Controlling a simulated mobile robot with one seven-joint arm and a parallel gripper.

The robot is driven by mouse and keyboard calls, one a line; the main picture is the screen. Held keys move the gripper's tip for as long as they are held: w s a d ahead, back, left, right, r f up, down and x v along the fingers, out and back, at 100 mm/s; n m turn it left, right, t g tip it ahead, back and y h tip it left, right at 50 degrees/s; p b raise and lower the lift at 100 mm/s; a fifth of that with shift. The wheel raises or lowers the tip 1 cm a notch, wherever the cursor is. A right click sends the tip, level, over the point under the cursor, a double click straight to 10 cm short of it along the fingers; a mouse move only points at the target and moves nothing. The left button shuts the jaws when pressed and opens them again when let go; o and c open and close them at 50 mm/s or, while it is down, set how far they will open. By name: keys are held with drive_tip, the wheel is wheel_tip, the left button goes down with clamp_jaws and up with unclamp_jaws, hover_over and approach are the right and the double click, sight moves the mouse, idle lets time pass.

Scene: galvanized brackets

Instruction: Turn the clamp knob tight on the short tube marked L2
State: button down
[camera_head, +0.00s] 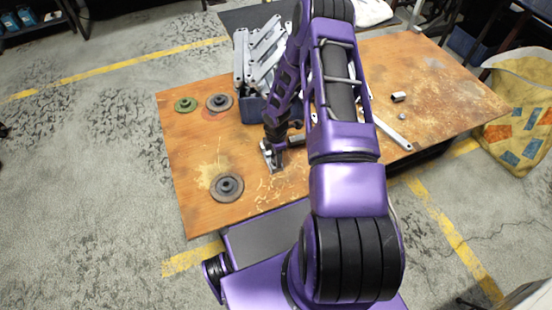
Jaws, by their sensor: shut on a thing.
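My gripper (272,156) points down at the front middle of the wooden table, beside a small pale metal piece (265,150). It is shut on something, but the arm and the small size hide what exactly. I cannot make out an L2 mark or a clamp knob on a tube anywhere. A short silver tube-like piece (398,96) lies at the right of the table, apart from my gripper. Three round discs with raised dark hubs lie on the left: a green one (185,104), a grey one (219,102) and a larger grey one (227,187) nearer the front edge.
Several galvanized brackets (262,52) stand in a blue bin (253,110) behind my gripper. A long metal bar (394,136) lies right of my arm, near a small nut-like piece (402,117). The wooden table (180,150) is clear between the discs.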

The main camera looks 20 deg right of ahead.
drive_tip(key=m, duration=0.8)
drive_tip(key=shift+w, duration=0.1)
drive_tip(key=m, duration=0.8)
drive_tip(key=c, duration=0.6)
unclamp_jaws()
drive_tip(key=shift+o, duration=0.2)
drive_tip(key=shift+r+p, duration=1.85)
drive_tip(key=shift+r, duration=1.2)
